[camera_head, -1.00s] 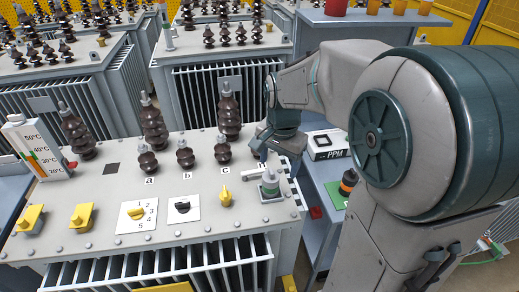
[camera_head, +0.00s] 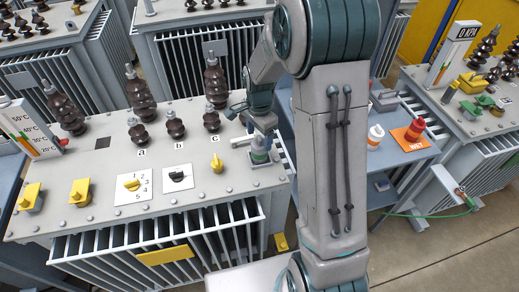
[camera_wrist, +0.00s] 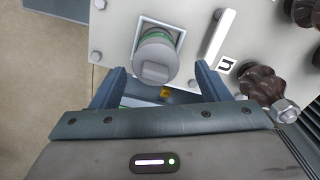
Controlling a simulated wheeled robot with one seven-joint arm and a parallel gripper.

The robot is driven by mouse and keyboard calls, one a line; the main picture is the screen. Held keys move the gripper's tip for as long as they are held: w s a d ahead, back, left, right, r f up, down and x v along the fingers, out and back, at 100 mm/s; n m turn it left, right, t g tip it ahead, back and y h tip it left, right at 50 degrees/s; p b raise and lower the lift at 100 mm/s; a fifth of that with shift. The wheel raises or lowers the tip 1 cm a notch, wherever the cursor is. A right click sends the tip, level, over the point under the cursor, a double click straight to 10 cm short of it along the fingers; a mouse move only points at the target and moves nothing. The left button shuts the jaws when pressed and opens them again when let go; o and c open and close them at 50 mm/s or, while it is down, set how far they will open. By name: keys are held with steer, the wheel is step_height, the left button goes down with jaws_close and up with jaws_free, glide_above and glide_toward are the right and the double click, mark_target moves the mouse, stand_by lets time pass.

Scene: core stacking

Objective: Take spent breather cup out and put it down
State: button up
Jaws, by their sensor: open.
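The breather cup (camera_head: 260,151) stands in its square socket near the right edge of the transformer's top plate (camera_head: 100,200). It is grey with a green band. In the wrist view the cup (camera_wrist: 155,58) shows from above, with a raised block on its top and a pale square frame around it. My gripper (camera_head: 259,128) is over the cup, pointing down. In the wrist view my gripper (camera_wrist: 160,72) is open, with one finger on each side of the cup and gaps to both. The exact height between fingers and cup is hard to tell.
Brown bushings (camera_head: 212,118) and a white bar handle (camera_wrist: 220,34) stand close to the cup. A side table holds an orange WET mat (camera_head: 405,142) with a red cup (camera_head: 417,127) and a white cup (camera_head: 376,133). My arm hides part of that table.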

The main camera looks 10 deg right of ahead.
mark_target(259, 147)
steer(key=shift+s+f+p, duration=0.15)
steer(key=shift+f+p, duration=0.3)
steer(key=shift+f, duration=0.9)
steer(key=shift+s+f+p, duration=0.15)
steer(key=shift+f+p, duration=0.25)
steer(key=shift+f, duration=0.9)
steer(key=c, duration=1.1)
steer(key=shift+c, duration=0.2)
steer(key=shift+r, duration=0.15)
